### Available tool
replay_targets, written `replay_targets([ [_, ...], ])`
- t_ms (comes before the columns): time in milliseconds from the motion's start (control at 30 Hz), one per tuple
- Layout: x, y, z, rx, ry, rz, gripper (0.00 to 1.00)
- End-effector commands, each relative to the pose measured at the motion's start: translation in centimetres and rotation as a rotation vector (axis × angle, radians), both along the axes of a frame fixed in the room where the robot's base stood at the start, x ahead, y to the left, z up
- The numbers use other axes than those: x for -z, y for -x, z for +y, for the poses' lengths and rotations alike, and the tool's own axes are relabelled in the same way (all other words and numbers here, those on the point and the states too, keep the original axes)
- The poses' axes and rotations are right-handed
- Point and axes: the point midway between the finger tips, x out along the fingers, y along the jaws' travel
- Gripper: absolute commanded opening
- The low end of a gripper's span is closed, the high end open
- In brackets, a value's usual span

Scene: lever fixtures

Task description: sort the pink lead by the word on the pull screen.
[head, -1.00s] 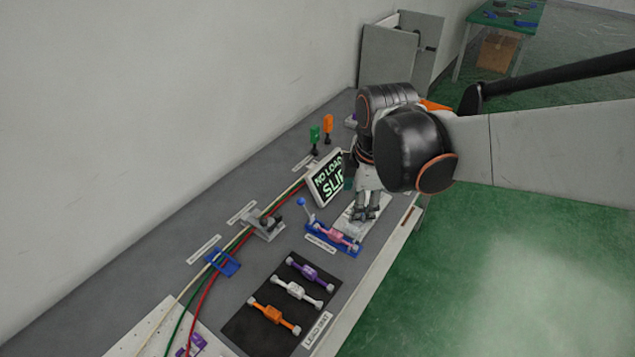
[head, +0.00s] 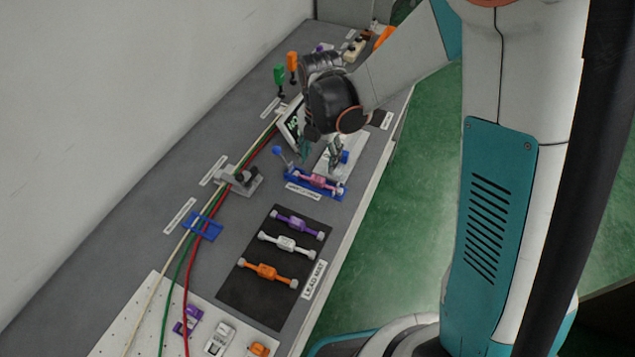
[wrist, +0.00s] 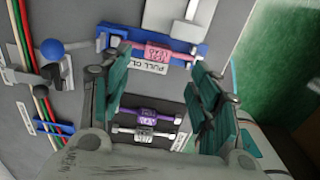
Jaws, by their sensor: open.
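The pink lead (head: 318,181) lies across the blue pull fixture (head: 298,186); in the wrist view the lead (wrist: 155,52) shows between and beyond my fingers. The fixture's lever with a blue ball knob (head: 278,151) stands at its left end, and the knob also shows in the wrist view (wrist: 52,50).
A black lead mat (head: 235,292) holds purple (head: 298,224), white (head: 287,244) and orange (head: 268,272) leads. A grey clamp (head: 240,180) and a blue cable guide (head: 205,227) sit by the cables. Green (head: 279,76) and orange (head: 292,64) upright handles stand behind.

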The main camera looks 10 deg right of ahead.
Motion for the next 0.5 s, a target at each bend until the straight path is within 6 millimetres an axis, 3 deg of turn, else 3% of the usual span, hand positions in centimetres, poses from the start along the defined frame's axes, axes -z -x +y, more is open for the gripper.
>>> replay_targets([
  [100,1.9,0.0,0.0,0.001,0.0,0.0,0.57],
  [367,3.1,0.0,0.1,0.001,0.0,0.0,0.57],
  [500,4.9,0.1,0.3,0.001,0.0,0.0,0.57],
])
